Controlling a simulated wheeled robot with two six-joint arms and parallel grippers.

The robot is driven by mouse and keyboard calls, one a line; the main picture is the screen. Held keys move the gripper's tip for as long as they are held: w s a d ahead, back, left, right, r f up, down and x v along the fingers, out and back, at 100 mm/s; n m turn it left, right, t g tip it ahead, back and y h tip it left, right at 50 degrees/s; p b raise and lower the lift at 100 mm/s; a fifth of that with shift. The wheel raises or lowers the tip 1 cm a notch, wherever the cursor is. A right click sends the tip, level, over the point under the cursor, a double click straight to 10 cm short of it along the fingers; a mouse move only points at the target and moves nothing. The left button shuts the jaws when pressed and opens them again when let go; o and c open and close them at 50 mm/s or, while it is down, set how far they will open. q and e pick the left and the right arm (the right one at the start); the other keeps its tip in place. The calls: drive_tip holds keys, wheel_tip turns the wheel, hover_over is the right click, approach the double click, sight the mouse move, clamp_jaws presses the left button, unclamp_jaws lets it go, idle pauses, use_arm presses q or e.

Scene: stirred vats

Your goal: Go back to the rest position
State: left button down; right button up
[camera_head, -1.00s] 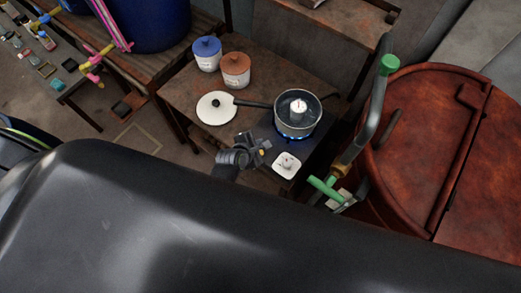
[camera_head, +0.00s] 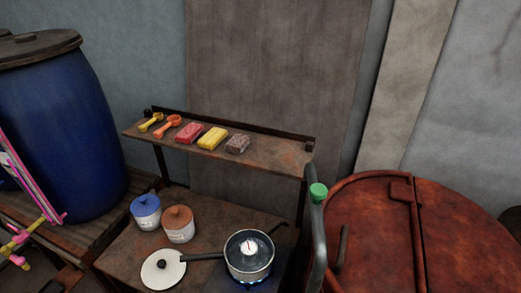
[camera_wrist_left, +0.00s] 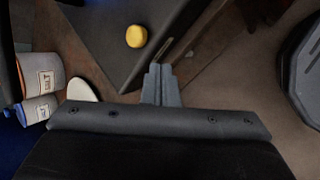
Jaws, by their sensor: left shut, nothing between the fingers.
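My left gripper (camera_wrist_left: 161,84) shows in the left wrist view with its fingers shut together and nothing between them. It hangs near the dark stove (camera_wrist_left: 165,18) with its yellow knob (camera_wrist_left: 136,36), touching nothing that I can see. Neither of my grippers shows in the head view, and my right gripper is in no frame.
A pot (camera_head: 249,262) with a white item inside stands over a blue flame. Beside it are a white lid (camera_head: 160,272), a blue-lidded jar (camera_head: 146,212) and a brown-lidded jar (camera_head: 178,224). A shelf (camera_head: 270,168) rises behind. A rust-red vat (camera_head: 375,240) stands right.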

use_arm(q)
drive_tip(key=s+a+f+m+g+y+b, duration=0.1)
drive_tip(key=s+a+f+m+g+b, duration=0.1)
drive_tip(key=s+f+m, duration=0.4)
drive_tip(key=s+a+f+m+g+b, duration=0.2)
drive_tip(key=s+a+f+m+b, duration=0.3)
drive_tip(key=s+f, duration=0.7)
drive_tip(key=s+a+f+m+g+y+b, duration=0.1)
drive_tip(key=s+a+f+m+g+b, duration=0.1)
drive_tip(key=s+a+f+m, duration=0.5)
drive_tip(key=s+f+m+b, duration=0.1)
drive_tip(key=s+f, duration=0.2)
drive_tip(key=s, duration=0.4)
drive_tip(key=shift+s+a+m+y+b, duration=0.2)
drive_tip(key=shift+s+m+y+b, duration=0.1)
drive_tip(key=shift+s+m+b, duration=0.1)
